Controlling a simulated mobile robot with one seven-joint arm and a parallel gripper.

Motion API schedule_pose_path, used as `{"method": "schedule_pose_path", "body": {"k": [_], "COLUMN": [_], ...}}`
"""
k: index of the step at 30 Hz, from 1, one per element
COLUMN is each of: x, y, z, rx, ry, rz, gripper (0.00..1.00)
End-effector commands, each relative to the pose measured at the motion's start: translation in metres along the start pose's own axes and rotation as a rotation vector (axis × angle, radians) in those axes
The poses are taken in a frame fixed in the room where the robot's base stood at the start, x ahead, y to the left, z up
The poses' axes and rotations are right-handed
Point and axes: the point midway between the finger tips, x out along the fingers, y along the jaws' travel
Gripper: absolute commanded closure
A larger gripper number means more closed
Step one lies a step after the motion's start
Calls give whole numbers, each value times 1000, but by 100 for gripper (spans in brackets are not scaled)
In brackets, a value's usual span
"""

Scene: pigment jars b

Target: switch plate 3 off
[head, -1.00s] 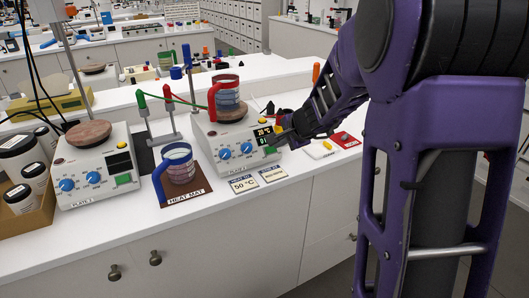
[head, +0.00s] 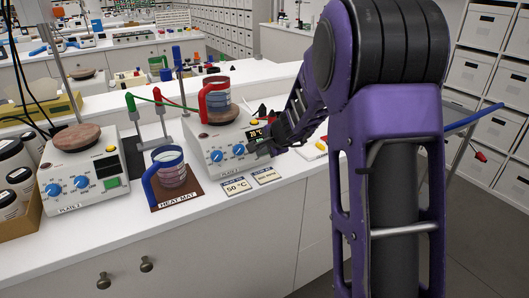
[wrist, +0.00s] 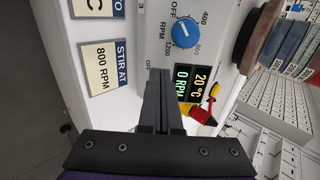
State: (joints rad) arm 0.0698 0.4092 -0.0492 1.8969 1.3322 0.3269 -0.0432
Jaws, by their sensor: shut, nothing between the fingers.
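Plate 3 (head: 204,157) is the right white hot plate, with two blue knobs and a dark display on its front. A beaker with a red holder (head: 217,97) stands on its round top. The wrist view shows plate 3's stirring knob (wrist: 187,35), and its display (wrist: 190,83) reads 20 °C and 0 RPM. My gripper (head: 262,151) is shut and empty at the right end of plate 3's front. In the wrist view its fingertips (wrist: 158,76) are close to the panel below the knob. The switch is hidden behind them; I cannot tell whether they touch it.
Another hot plate (head: 80,166) with a lit green switch stands left. Between them a blue-handled beaker (head: 170,168) sits on a heat mat (head: 187,200). Cards (head: 236,187) lie before plate 3. Clamp stands (head: 164,130) and cables are behind.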

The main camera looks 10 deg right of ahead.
Motion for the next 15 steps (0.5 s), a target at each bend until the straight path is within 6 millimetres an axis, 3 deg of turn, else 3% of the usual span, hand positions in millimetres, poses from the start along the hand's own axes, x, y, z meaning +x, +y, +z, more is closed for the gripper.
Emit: {"method": "schedule_pose_path", "body": {"k": [15], "x": [7], "y": [0], "z": [0], "rx": [-1], "ry": [0], "rz": [0], "gripper": [100]}}
